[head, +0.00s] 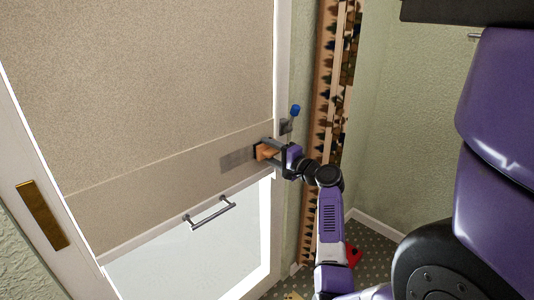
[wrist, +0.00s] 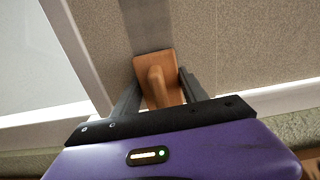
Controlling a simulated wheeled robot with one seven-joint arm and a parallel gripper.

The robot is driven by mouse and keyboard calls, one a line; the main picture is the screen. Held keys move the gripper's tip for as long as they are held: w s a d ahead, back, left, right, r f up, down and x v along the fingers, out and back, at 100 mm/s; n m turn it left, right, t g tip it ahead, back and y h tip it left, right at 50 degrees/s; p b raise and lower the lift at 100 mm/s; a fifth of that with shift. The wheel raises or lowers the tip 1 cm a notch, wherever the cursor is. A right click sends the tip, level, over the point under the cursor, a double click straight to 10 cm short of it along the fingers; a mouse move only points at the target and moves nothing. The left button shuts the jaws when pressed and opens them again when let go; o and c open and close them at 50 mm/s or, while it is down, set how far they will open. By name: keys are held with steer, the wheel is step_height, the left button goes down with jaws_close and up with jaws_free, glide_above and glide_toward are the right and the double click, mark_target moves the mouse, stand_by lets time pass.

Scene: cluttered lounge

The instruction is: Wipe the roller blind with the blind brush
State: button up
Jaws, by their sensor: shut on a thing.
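The beige roller blind (head: 150,80) hangs over a white-framed window or door and fills the left of the head view. It also shows behind the brush in the wrist view (wrist: 240,50). My gripper (head: 268,150) is at the blind's lower right edge. It is shut on the blind brush (head: 262,151), an orange-brown wooden block with a raised grip, seen between the fingers in the wrist view (wrist: 155,87). A grey patch (head: 237,160) lies on the blind just left of the brush. The brush's working face is hidden; it appears against or very near the blind.
A blue-knobbed fitting (head: 294,111) is on the frame close to my gripper. A tall patterned strip (head: 335,100) stands right of it. A red object (head: 352,256) lies on the floor.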

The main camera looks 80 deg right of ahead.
steer(key=shift+w+a+p, duration=0.45)
steer(key=shift+w+a, duration=0.15)
steer(key=shift+a, duration=0.45)
steer(key=shift+w+a+p, duration=0.45)
steer(key=shift+w+a, duration=0.15)
steer(key=shift+a, duration=0.45)
steer(key=shift+w+a+p, duration=0.45)
steer(key=shift+w+a, duration=0.15)
steer(key=shift+a, duration=0.45)
steer(key=shift+w+a+p, duration=0.4)
steer(key=shift+w+a, duration=0.25)
steer(key=shift+a, duration=0.25)
steer(key=shift+w+a+p, duration=0.35)
steer(key=shift+w+a, duration=0.25)
steer(key=shift+a, duration=0.25)
steer(key=shift+w+a+p, duration=0.25)
steer(key=shift+w+a, duration=0.1)
steer(key=shift+a, duration=0.25)
steer(key=shift+w+a+p, duration=0.25)
steer(key=shift+w+a, duration=0.05)
steer(key=shift+a, duration=0.3)
steer(key=shift+w+a+p, duration=0.35)
steer(key=shift+w+a, duration=0.2)
steer(key=shift+a, duration=0.2)
steer(key=shift+w+a+p, duration=0.35)
steer(key=shift+w+a, duration=0.2)
steer(key=shift+a, duration=0.2)
glide_toward(218, 167)
steer(key=shift+w+d, duration=0.25)
steer(key=shift+d, duration=0.15)
